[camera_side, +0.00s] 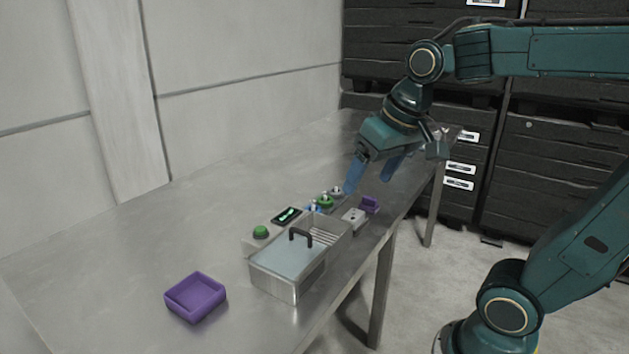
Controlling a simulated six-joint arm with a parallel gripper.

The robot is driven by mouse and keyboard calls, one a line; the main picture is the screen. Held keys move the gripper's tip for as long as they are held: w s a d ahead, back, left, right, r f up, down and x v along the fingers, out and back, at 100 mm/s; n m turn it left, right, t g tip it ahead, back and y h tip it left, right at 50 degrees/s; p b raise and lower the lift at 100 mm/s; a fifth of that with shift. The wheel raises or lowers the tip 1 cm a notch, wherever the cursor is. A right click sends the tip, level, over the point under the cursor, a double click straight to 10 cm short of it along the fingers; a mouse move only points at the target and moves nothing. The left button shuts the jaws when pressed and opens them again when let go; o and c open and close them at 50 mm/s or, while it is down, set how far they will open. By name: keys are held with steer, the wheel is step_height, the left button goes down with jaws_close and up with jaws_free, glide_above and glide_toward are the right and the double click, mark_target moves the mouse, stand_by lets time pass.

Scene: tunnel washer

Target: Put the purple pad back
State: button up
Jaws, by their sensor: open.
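A small purple piece (369,204), which may be the purple pad, lies on the table near its right edge, beyond the washer. A larger purple open tray (195,299) sits at the near left of the table; its floor looks empty. My gripper (366,185) is open, with blue fingers pointing down, just above and behind the small purple piece. I see nothing between the fingers. The picture is too small to tell whether a finger touches anything.
The metal washer (287,267) with a black-handled lid stands mid-table. Beside it are a green button (261,232), a small display (287,215) and several knobs (325,202). A small pale block (354,216) stands near the small purple piece. The table's left side is clear.

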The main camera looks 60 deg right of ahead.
steer(key=s+a+f+n+t, duration=0.1)
steer(key=s+a+f+n, duration=0.2)
steer(key=s, duration=0.4)
steer(key=shift+s+a+f+n+y, duration=0.15)
steer(key=shift+a+n+y, duration=0.2)
steer(key=shift+a, duration=0.2)
